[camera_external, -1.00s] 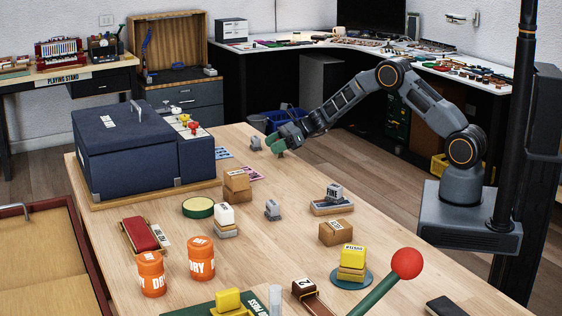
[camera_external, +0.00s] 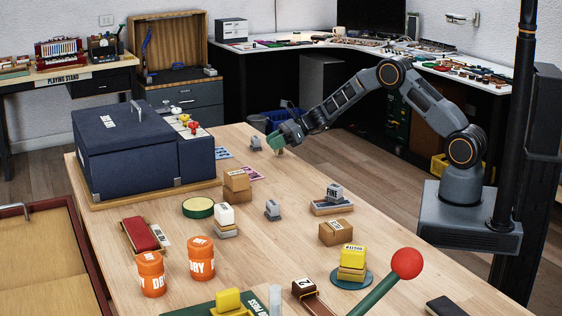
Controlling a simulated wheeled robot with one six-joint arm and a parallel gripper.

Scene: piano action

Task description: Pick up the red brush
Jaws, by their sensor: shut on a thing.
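My gripper (camera_external: 279,145) is at the far edge of the wooden table, low over its top, with green fingers. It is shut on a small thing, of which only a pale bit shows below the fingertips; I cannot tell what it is. A red, brush-like block (camera_external: 142,234) with a tan base lies at the table's left side, with a white tag beside it. It is well apart from my gripper. I cannot tell for sure that it is the red brush.
A large dark blue case (camera_external: 130,150) stands at the back left of the table (camera_external: 290,235). A small grey block (camera_external: 256,143) is close left of my gripper. Orange jars (camera_external: 201,258) and a red-knobbed green lever (camera_external: 407,263) stand nearer the front. Bare wood lies right of my gripper.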

